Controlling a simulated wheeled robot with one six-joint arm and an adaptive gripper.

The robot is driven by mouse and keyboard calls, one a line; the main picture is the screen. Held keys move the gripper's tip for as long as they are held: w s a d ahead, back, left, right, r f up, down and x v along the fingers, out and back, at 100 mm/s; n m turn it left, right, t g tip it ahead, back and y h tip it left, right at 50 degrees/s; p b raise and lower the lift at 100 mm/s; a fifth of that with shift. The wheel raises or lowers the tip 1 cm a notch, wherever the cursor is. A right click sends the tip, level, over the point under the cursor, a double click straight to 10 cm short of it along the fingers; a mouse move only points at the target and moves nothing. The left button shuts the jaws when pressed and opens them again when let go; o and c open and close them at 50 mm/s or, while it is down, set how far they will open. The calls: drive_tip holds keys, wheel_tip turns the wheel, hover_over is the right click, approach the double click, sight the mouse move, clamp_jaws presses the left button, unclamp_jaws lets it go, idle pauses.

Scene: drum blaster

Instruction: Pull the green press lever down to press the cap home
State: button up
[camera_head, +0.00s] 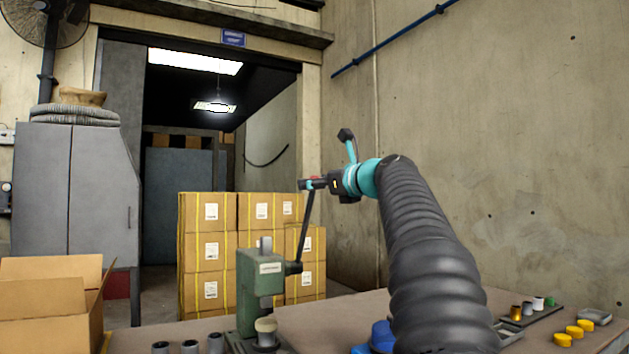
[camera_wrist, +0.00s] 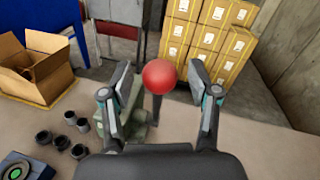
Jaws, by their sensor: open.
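The green press (camera_head: 260,285) stands at the near edge of the table. Its dark lever (camera_head: 307,220) rises steeply from the pivot on the press's right side. The lever's red ball knob (camera_wrist: 159,77) is at the top. My gripper (camera_head: 312,184) is at the knob's height, and its jaws (camera_wrist: 158,88) are open on either side of the knob, with gaps visible in the wrist view. A pale round-topped piece (camera_head: 265,326) sits at the press's base; I cannot tell how far its cap is seated.
Stacked yellow-strapped cartons (camera_head: 208,250) stand behind the press. An open cardboard box (camera_head: 45,305) is at left. Several dark cups (camera_head: 190,346) stand left of the press. Yellow caps (camera_head: 573,331) and a small-parts tray (camera_head: 530,316) lie at right.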

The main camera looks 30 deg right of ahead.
drive_tip(key=shift+w+a, duration=0.15)
drive_tip(key=shift+w, duration=0.35)
clamp_jaws()
